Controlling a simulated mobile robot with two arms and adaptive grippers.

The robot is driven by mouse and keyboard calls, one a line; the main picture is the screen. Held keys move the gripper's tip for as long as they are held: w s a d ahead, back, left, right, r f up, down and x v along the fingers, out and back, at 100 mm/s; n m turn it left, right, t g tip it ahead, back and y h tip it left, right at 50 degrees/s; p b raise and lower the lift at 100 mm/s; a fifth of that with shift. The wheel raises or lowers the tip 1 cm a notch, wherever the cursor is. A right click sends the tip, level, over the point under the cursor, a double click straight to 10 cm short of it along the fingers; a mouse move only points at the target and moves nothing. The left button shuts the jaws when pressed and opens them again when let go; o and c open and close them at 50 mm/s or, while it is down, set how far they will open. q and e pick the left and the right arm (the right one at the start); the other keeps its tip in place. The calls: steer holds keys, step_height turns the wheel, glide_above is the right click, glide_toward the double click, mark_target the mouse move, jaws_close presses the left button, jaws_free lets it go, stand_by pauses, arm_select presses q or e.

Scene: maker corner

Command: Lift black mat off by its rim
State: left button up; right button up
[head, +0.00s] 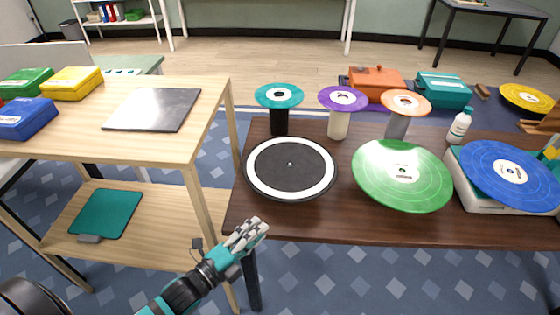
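The black mat (262,156) is a round black disc with a broad white ring and a small white centre dot. It lies flat near the left end of the dark brown table (330,225), and its whole rim shows. My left gripper (257,227) is below the mat in the picture, by the table's front left corner. It is apart from the mat and holds nothing that I can see. Its fingers appear close together, but their gap is hard to see. My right gripper is not in view.
A green record (380,180) is close to the mat's right. Teal (262,97), purple (327,98) and orange (390,100) discs stand on posts behind. A blue record (480,165) is farther right. A light wooden table (85,135) stands left.

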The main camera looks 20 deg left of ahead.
arm_select(q)
steer(key=w+r, duration=0.1)
steer(key=r, duration=0.1)
steer(key=p, duration=0.1)
glide_toward(303, 190)
steer(key=w, duration=0.1)
steer(key=w+d, duration=0.1)
steer(key=w, duration=0.1)
steer(key=shift+w+d+r+m, duration=0.15)
steer(key=shift+w+d+m, duration=0.05)
steer(key=shift+d+m, duration=0.1)
steer(key=x, duration=0.5)
steer(key=shift+w+a+f+p, duration=0.25)
steer(key=shift+f+p, duration=0.1)
steer(key=shift+w+d+f, duration=0.1)
steer(key=shift+w+d, duration=0.1)
steer(key=shift+w, duration=0.25)
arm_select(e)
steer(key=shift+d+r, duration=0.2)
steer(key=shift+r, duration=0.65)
arm_select(q)
steer(key=shift+s, duration=0.1)
jaws_close()
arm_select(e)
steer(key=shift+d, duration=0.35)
